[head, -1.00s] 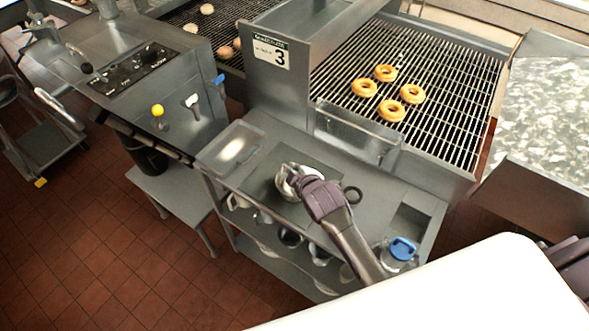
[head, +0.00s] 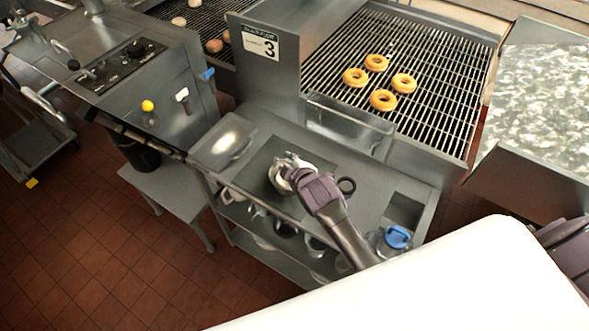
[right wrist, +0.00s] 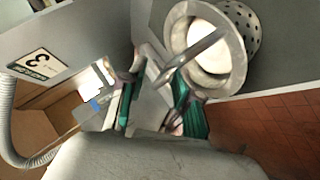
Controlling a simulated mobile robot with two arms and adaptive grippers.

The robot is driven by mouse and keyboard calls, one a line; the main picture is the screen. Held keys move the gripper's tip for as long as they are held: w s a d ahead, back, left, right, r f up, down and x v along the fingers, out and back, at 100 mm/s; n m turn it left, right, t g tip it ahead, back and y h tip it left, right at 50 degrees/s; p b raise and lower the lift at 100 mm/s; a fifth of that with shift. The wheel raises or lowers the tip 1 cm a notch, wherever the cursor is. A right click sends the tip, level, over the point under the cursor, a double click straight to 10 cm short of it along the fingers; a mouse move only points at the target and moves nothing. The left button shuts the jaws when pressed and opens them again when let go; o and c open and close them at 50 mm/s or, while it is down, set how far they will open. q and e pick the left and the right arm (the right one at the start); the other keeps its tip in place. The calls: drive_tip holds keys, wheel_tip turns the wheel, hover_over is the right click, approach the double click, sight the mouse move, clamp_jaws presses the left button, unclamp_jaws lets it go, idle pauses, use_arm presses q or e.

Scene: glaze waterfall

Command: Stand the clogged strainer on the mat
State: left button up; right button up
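The strainer (head: 277,178) is a pale metal cup on the dark mat (head: 262,163) on the counter. In the right wrist view the strainer (right wrist: 238,52) looks upright, with holes in its side, pale stuff inside and a bar-like handle reaching toward my fingers. My right gripper (head: 292,172) is at the strainer and hides part of it in the head view. In the right wrist view its fingers (right wrist: 160,88) stand apart on either side of the handle's end; contact is unclear. My left gripper is not in view.
A black ring (head: 347,185) lies right of the mat. A blue-lidded container (head: 397,238) stands at the counter's right end. A clear tray (head: 222,145) is at the left. Several pale vessels are on the shelf below. Donuts (head: 383,99) lie on the rack behind.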

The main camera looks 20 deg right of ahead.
drive_tip(key=v, duration=1.1)
drive_tip(key=shift+s+b, duration=0.2)
drive_tip(key=shift+b, duration=0.25)
